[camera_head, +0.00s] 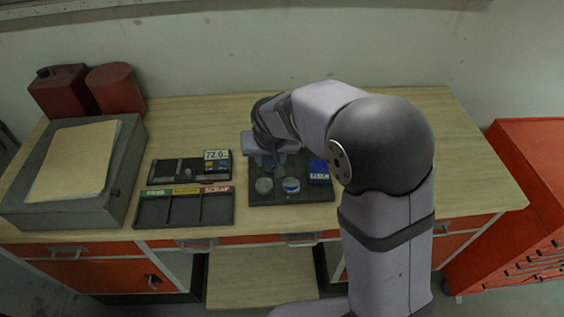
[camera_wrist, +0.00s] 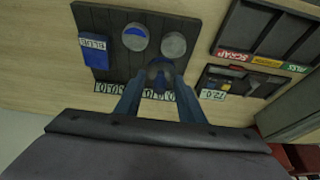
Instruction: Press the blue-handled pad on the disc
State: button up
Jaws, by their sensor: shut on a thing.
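My gripper (camera_wrist: 160,80) points down over a dark slatted board (camera_wrist: 105,20). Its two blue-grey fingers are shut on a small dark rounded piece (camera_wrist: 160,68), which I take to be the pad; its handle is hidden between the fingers. Two round discs lie on the board: a plain grey one (camera_wrist: 173,45) and one with a blue patch (camera_wrist: 135,37). The held piece is close to the plain disc's edge; I cannot tell whether they touch. In the head view, the plain disc (camera_head: 264,186) and the blue-patched disc (camera_head: 291,185) lie in front of my gripper (camera_head: 268,165).
A blue labelled block (camera_head: 319,170) sits on the board's right. To the left are a tray with coloured labels (camera_head: 184,208) and a dark holder with a 72.0 tag (camera_head: 215,155). A grey case (camera_head: 118,185) and red containers (camera_head: 115,88) stand farther left.

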jog(key=shift+a, duration=1.1)
jog(key=shift+f, duration=0.1)
jog(key=b, duration=0.4)
send_over(264, 180)
jog(key=s, duration=0.2)
jog(key=shift+w+f, duration=0.15)
jog(key=shift+f, duration=2.7)
jog(key=shift+f+b, duration=0.6)
jog(key=shift+b, duration=0.1)
jog(key=shift+r, duration=0.1)
jog(key=shift+r+p, duration=2.55)
jog(key=shift+r, duration=0.95)
jog(key=shift+w, duration=0.15)
